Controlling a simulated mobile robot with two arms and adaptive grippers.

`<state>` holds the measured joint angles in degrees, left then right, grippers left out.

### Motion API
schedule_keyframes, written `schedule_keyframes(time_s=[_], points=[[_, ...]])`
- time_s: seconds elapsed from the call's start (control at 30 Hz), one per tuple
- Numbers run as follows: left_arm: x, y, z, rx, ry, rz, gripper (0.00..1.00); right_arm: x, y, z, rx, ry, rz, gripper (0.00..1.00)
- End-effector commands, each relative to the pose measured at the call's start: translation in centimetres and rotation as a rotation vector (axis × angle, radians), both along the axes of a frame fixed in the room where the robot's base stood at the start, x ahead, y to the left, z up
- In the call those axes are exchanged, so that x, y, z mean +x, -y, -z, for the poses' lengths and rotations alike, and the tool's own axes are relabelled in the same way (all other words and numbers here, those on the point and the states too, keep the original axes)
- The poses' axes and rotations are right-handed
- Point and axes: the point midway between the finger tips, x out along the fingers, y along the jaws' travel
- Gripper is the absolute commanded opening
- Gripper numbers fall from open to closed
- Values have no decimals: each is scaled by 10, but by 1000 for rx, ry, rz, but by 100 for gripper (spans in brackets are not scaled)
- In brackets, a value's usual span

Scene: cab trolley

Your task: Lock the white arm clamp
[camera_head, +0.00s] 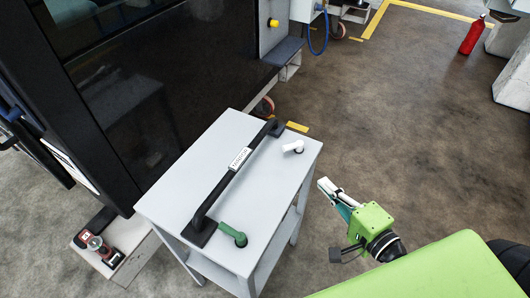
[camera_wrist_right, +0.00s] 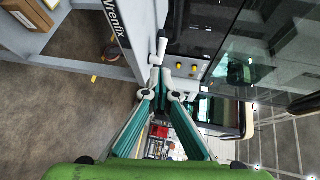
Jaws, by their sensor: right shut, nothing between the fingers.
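The white arm clamp (camera_head: 293,147) is a small white lever on a dark round base, on the grey trolley top (camera_head: 200,150) near its far right corner. It also shows as a white lever (camera_wrist_right: 161,48) in the right wrist view, just beyond the fingertips. My right gripper (camera_head: 326,186) is off the trolley's right side, apart from the clamp in the head view. Its teal fingers meet at the tips (camera_wrist_right: 164,80) and hold nothing. A green arm clamp (camera_head: 232,234) sits near the trolley's front corner. My left gripper is not in view.
A black handle bar (camera_head: 238,175) with a white label runs along the trolley top, left of both clamps. A dark machine cabinet (camera_head: 150,80) stands behind and left. A red bottle (camera_head: 472,36) stands far right. Floor right of the trolley is clear.

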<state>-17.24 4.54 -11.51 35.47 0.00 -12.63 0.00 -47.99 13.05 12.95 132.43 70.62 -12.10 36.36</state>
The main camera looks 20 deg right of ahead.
Motion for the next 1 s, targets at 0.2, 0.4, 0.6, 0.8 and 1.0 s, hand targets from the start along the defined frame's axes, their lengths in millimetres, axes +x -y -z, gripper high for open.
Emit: schedule_keyframes(time_s=[0.2,0.4,0.6,0.8,1.0], points=[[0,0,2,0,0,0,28,-4,5,-6,2,2,-2,0],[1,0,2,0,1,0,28,-4,5,-6,2,2,-2,0],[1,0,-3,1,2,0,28,3,4,-6,2,5,-1,0],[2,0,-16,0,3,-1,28,28,0,-4,4,6,1,0],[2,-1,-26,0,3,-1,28,59,-6,4,5,5,0,0]])
